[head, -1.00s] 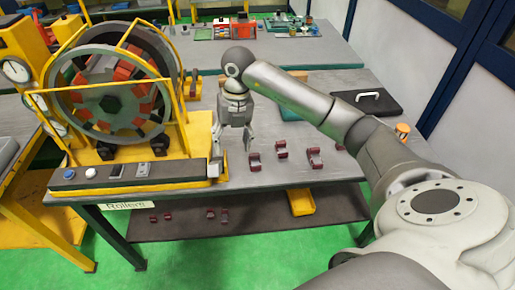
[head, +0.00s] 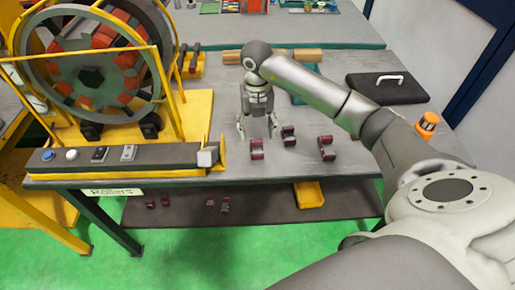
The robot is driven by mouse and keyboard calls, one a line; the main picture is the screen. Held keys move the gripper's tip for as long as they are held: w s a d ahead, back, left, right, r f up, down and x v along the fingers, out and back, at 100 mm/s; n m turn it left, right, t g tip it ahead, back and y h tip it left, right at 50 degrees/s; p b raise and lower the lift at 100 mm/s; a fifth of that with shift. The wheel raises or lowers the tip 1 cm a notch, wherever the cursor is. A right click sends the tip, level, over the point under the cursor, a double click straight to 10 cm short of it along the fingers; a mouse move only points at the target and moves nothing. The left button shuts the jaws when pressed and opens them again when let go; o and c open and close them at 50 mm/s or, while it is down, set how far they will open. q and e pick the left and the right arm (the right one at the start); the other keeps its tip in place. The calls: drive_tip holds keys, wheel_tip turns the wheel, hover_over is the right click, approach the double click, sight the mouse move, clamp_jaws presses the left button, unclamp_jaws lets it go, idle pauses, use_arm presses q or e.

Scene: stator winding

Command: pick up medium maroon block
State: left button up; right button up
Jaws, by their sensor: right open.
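The left one (head: 257,149) looks smallest, the middle one (head: 288,136) is a bit farther back, and the right one (head: 326,148) looks largest. The middle one seems to be the medium block. My right gripper (head: 257,131) points down, open and empty, just behind the left block and left of the middle one. Its height above the table is hard to judge. My left gripper is out of view.
The stator in its yellow frame (head: 150,75) stands at the left, with a control strip in front. A black case (head: 388,88) and an orange beacon (head: 427,124) are at the right. Several smaller maroon pieces (head: 211,203) and a yellow bin (head: 309,194) are on the lower shelf.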

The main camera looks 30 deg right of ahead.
sight(257, 142)
drive_tip(key=shift+s+a+f, duration=0.1)
drive_tip(key=shift+a+f, duration=0.05)
drive_tip(key=shift+f, duration=0.6)
wheel_tip(257, 142, down, 4)
drive_tip(key=shift+f+p, duration=0.25)
drive_tip(key=shift+p, duration=0.9)
drive_tip(key=shift+f, duration=0.5)
drive_tip(key=shift+r, duration=0.1)
clamp_jaws()
